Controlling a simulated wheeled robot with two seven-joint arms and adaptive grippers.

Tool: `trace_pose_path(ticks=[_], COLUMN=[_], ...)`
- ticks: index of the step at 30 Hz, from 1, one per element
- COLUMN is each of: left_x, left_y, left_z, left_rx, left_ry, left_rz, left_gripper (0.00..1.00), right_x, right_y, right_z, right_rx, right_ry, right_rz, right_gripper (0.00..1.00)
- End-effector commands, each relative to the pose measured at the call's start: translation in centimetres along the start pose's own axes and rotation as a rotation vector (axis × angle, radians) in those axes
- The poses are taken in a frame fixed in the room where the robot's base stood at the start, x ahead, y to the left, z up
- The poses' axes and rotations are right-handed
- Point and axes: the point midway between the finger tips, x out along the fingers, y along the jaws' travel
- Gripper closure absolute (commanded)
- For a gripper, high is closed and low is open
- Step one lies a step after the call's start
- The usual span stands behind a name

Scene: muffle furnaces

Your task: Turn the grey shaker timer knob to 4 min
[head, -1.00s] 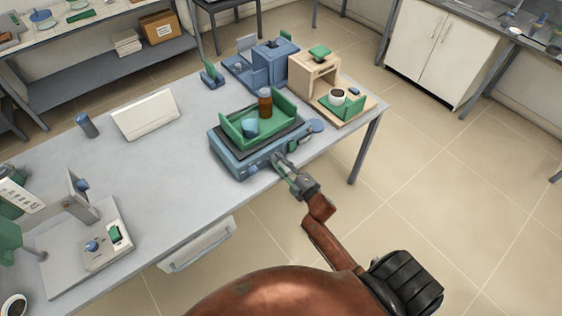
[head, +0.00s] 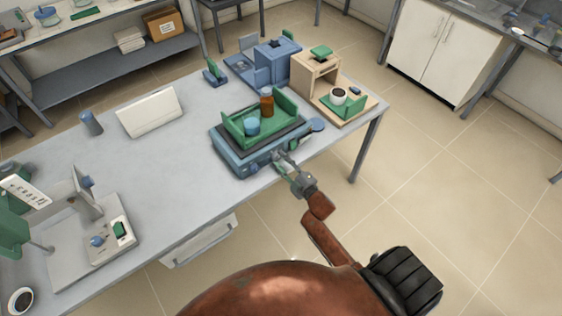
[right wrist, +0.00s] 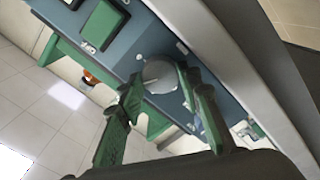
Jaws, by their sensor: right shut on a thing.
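The shaker (head: 240,160) is a blue-grey box at the table's right front edge, with a green tray (head: 283,128) on top. In the right wrist view its blue front panel (right wrist: 130,50) carries the round grey timer knob (right wrist: 160,75). My right gripper (right wrist: 163,88) is shut on this knob, with one green finger on each side. The knob's mark and scale are too small to read. In the head view my right gripper (head: 284,163) is at the shaker's front and hides the knob. My left gripper is not in view.
The tray holds a brown bottle (head: 267,103) and a blue beaker (head: 252,125). A beige furnace (head: 313,77) and a blue one (head: 277,65) stand behind. A white panel (head: 150,112) and a device (head: 108,241) are on the left. The table's middle is clear.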

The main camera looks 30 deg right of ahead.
Motion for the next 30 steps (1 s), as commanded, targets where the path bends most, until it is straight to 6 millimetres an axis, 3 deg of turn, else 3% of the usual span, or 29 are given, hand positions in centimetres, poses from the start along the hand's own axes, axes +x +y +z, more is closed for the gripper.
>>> trace_pose_path(ticks=[8, 18, 23, 30], left_x=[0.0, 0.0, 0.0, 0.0], left_y=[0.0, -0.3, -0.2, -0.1], left_z=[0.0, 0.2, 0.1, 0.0], left_rx=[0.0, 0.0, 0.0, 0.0], left_ry=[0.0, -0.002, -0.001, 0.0], left_rz=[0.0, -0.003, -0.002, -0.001], left_gripper=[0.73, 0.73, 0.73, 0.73], right_x=[0.0, -0.5, -2.7, -7.8], right_y=[0.0, 0.0, -0.1, -0.1], right_z=[0.1, 0.1, 0.1, 0.1], right_rx=[-0.001, -0.001, -0.001, 0.0], right_ry=[-0.001, -0.001, -0.002, -0.003], right_rz=[-0.001, -0.001, -0.002, -0.002], right_gripper=[0.5, 0.5, 0.5, 0.5])
